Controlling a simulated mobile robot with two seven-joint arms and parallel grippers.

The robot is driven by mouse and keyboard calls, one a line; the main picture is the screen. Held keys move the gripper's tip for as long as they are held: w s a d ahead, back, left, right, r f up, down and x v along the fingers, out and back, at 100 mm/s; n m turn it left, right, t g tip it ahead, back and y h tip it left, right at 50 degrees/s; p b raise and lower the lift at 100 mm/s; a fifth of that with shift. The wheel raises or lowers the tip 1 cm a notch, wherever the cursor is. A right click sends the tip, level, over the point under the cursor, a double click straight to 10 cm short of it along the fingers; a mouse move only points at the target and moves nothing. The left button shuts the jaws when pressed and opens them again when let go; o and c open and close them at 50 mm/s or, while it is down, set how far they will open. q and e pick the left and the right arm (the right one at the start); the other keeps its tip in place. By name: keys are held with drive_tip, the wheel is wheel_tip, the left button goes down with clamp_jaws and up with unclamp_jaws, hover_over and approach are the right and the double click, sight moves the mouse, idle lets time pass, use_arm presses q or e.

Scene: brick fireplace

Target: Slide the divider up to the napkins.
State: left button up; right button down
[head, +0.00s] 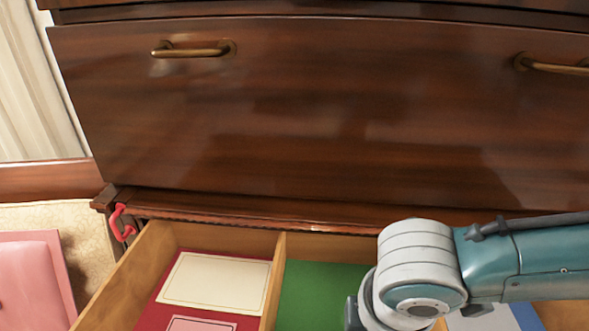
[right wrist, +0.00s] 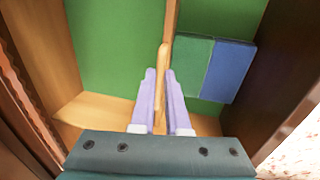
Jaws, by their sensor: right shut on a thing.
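The divider (right wrist: 164,60) is a thin upright wooden board standing across the green-lined drawer. My right gripper (right wrist: 160,80) is shut on its edge, with one lilac finger on each side. Flat folded napkins lie just right of the divider in the right wrist view: a green one (right wrist: 195,64) nearer to it and a blue one (right wrist: 229,71) beyond. The green one's near edge is close to the divider; I cannot tell whether they touch. In the head view my right arm hides the gripper and the held divider. My left gripper is not in view.
The open drawer has a wooden side wall (head: 125,280). Another wooden partition (head: 273,285) separates a red section with cream cards (head: 218,280) from the green floor (head: 315,290). A closed drawer front (head: 320,110) with brass handles stands above. A pink cushion-like thing (head: 28,280) lies left.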

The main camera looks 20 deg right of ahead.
drive_tip(key=c, duration=0.9)
unclamp_jaws()
drive_tip(key=shift+r, duration=0.1)
drive_tip(key=shift+r, duration=0.4)
drive_tip(key=r, duration=0.3)
drive_tip(key=s+r+p, duration=0.1)
drive_tip(key=r, duration=0.2)
drive_tip(key=a+r+p, duration=0.1)
drive_tip(key=r, duration=0.1)
drive_tip(key=shift+s+r, duration=0.3)
drive_tip(key=shift+r, duration=0.1)
